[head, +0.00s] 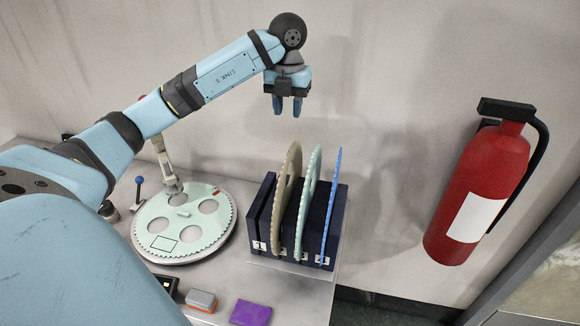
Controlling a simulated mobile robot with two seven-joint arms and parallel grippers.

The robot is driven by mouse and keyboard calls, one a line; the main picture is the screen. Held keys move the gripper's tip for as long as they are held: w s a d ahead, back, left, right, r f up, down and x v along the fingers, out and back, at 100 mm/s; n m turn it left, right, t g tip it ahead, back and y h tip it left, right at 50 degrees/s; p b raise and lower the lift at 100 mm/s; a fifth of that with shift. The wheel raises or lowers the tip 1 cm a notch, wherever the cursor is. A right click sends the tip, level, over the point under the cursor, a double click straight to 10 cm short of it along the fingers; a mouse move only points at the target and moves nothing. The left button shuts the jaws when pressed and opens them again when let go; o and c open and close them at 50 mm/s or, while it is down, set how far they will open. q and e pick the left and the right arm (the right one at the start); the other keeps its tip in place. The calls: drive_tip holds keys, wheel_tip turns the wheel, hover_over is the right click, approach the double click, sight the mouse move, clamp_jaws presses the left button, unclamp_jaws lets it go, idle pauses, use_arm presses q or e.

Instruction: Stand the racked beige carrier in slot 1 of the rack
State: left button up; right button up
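The beige carrier (279,213), a thin toothed disc, stands on edge in the dark rack (338,225). It appears to sit one slot to the right of the leftmost slot, whose label (259,245) looks like a 1. That leftmost slot looks empty. A mint carrier (306,205) and a blue carrier (331,208) stand in the rack to its right. My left gripper (288,106) hangs above the rack, fingers pointing down, open with nothing between them. It is apart from the carriers. My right gripper is not in view.
A round plate with a mint toothed disc (180,228) lies left of the rack, with a jointed arm (166,165) behind it. A grey-orange block (201,301) and a purple cloth (250,313) lie in front. A red extinguisher (478,190) hangs on the right wall.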

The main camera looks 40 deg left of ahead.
sight(290, 151)
use_arm(q)
drive_tip(key=f+p, duration=0.1)
drive_tip(key=f, duration=0.5)
drive_tip(key=f+p, duration=0.1)
drive_tip(key=f, duration=0.6)
drive_tip(key=shift+w+d+f, duration=0.1)
drive_tip(key=shift+w, duration=0.1)
clamp_jaws()
idle(0.9)
